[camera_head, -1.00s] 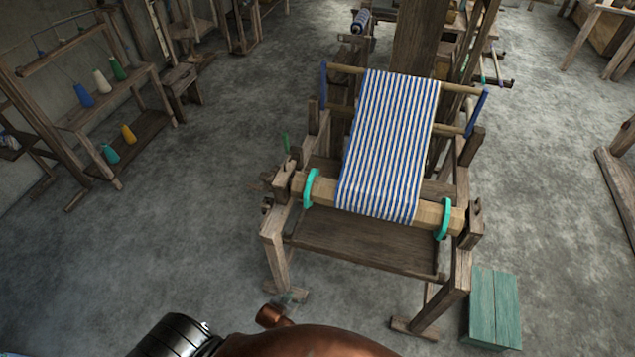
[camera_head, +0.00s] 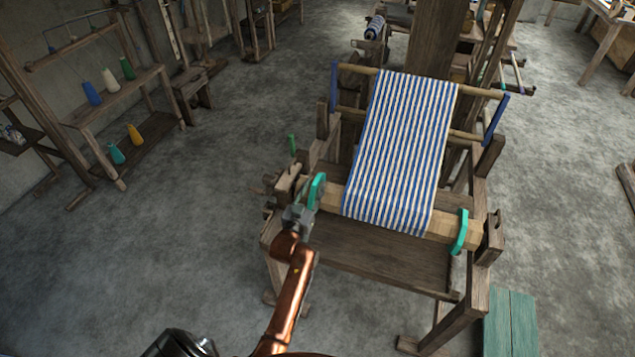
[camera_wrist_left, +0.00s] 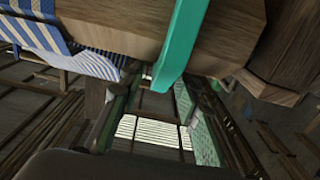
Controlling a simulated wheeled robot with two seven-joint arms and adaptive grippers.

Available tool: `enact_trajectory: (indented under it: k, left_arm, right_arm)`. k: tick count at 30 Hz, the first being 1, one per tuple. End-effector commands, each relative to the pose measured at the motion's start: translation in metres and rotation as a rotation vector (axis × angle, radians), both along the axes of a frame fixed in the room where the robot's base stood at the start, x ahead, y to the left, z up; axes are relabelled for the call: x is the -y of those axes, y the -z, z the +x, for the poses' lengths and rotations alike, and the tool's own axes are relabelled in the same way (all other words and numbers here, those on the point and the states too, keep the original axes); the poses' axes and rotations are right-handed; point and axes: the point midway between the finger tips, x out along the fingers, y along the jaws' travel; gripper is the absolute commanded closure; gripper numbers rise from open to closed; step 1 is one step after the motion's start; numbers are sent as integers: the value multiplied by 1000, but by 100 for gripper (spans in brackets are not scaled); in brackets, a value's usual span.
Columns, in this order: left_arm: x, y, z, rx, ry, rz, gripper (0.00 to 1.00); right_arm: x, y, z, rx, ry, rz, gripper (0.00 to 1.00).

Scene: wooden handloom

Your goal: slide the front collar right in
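The striped blue and white cloth (camera_head: 400,150) runs down over the loom's wooden front beam (camera_head: 333,198). A green collar (camera_head: 318,188) sits around the beam left of the cloth, and a second green collar (camera_head: 461,232) sits around it right of the cloth. My left gripper (camera_head: 302,214) is at the left-hand collar, just in front of it; contact cannot be told. In the left wrist view a green collar (camera_wrist_left: 181,45) is close, against the beam (camera_wrist_left: 120,25), with the cloth (camera_wrist_left: 45,35) to the left. My right gripper is out of view.
Loom frame posts stand at both beam ends, including the right post (camera_head: 490,238). A wooden board (camera_head: 390,258) lies below the beam. A green box (camera_head: 511,322) stands at the lower right. A yarn shelf (camera_head: 125,85) is at the left, with clear floor between.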

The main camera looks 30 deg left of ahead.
Motion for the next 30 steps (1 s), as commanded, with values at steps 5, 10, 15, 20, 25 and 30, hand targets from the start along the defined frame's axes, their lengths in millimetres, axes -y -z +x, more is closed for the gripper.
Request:
enact_trajectory:
  k: [5,10,15,20,25,30]
  left_arm:
    - [-6,1,24,-1,0,2,70]
    - [-8,1,33,-2,0,1,70]
    - [-8,1,34,-2,0,1,70]
    - [-8,1,34,-2,0,1,74]
    - [-8,1,34,-2,1,1,86]
    - [-8,1,34,-2,1,1,98]
  right_arm:
    - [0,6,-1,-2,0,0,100]
    - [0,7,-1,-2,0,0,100]
    - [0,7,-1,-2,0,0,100]
    - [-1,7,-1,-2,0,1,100]
    - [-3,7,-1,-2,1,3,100]
    - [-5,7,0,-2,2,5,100]
